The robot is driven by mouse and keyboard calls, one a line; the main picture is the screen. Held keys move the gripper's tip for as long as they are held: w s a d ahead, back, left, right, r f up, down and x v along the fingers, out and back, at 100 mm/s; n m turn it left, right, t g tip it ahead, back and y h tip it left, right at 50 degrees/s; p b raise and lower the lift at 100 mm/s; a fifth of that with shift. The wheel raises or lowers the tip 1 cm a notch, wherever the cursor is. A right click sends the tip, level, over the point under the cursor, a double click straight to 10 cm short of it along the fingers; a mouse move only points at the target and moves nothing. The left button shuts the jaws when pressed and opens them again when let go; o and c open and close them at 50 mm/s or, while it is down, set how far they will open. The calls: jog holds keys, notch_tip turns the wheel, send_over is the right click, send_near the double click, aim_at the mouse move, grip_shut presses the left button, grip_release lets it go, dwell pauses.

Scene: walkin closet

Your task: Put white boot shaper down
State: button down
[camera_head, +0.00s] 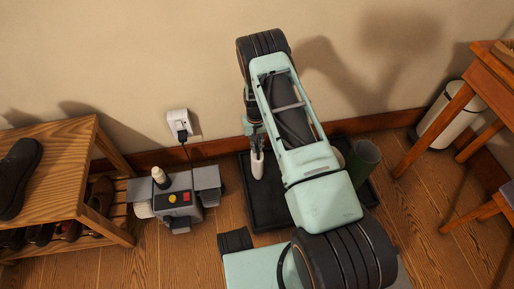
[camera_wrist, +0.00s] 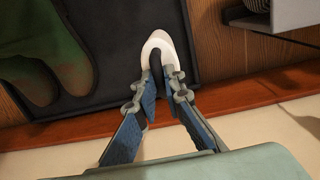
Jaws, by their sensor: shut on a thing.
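My gripper (camera_wrist: 160,82) is shut on the white boot shaper (camera_wrist: 158,41), a rounded white piece with a dark middle. In the head view the boot shaper (camera_head: 257,166) hangs below my gripper (camera_head: 255,136), over the left rear part of a black tray (camera_head: 264,211) on the floor. I cannot tell whether its lower end touches the tray. The wrist view also shows the tray (camera_wrist: 121,46) behind the shaper. Green boots (camera_wrist: 38,62) stand on the tray; in the head view a green boot (camera_head: 364,158) is partly hidden by my arm.
A grey shoe-polishing machine (camera_head: 178,201) stands left of the tray, plugged into a wall socket (camera_head: 179,124). A wooden shoe rack (camera_head: 64,158) with shoes is at far left. A wooden table (camera_head: 489,76) and a white bin (camera_head: 441,117) are at right. The wall is close behind.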

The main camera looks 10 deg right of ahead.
jog(key=shift+r, duration=0.1)
jog(key=c, duration=2)
grip_release()
notch_tip(320, 180, up, 12)
jog(key=p, duration=0.4)
jog(key=shift+w+a, duration=0.15)
